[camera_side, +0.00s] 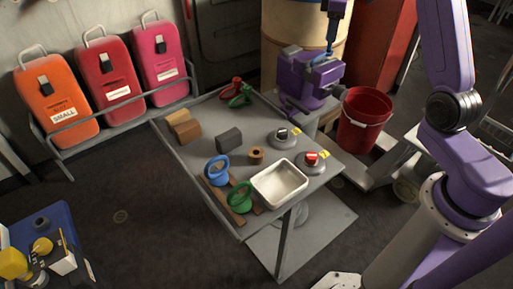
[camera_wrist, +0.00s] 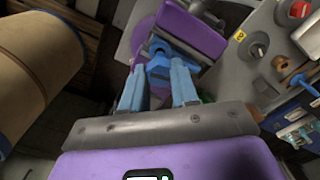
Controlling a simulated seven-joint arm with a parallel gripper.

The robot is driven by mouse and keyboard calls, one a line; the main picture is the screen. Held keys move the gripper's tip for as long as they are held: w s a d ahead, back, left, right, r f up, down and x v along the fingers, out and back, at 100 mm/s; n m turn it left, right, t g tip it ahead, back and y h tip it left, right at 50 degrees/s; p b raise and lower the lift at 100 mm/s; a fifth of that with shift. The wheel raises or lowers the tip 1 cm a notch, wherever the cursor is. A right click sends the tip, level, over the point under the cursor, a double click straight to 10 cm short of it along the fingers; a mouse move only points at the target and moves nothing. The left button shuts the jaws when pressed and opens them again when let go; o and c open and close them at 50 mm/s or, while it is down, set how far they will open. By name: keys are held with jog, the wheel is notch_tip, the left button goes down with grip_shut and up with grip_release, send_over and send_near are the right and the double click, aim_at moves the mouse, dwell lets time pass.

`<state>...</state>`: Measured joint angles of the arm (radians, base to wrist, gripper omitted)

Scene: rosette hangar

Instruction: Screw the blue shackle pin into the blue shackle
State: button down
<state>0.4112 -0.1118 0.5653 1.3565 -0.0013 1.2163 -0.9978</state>
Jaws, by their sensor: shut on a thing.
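The blue shackle (camera_side: 217,181) stands on a brown wooden board on the grey table in the side view. My gripper (camera_side: 329,51) is above a purple vise-like block (camera_side: 300,88) at the back right, well away from that shackle. Its blue fingers (camera_wrist: 158,78) also show in the wrist view, pointing at the purple block. They are shut on a small blue piece (camera_wrist: 158,58), which looks like the blue shackle pin. The fingers are also blue, so its outline is hard to separate, and I cannot tell whether it touches the block.
A green shackle (camera_side: 239,208) stands beside the blue one. A red bucket (camera_side: 363,130) and tan drum (camera_side: 275,35) stand near the purple block.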

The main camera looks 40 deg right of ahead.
jog(key=shift+f, duration=1.6)
dwell(2.8)
jog(key=m, duration=0.9)
jog(key=shift+f+m, duration=0.1)
jog(key=shift+m, duration=0.3)
jog(key=m, duration=0.2)
jog(key=shift+m, duration=0.4)
jog(key=m, duration=0.4)
jog(key=shift+m, duration=1.5)
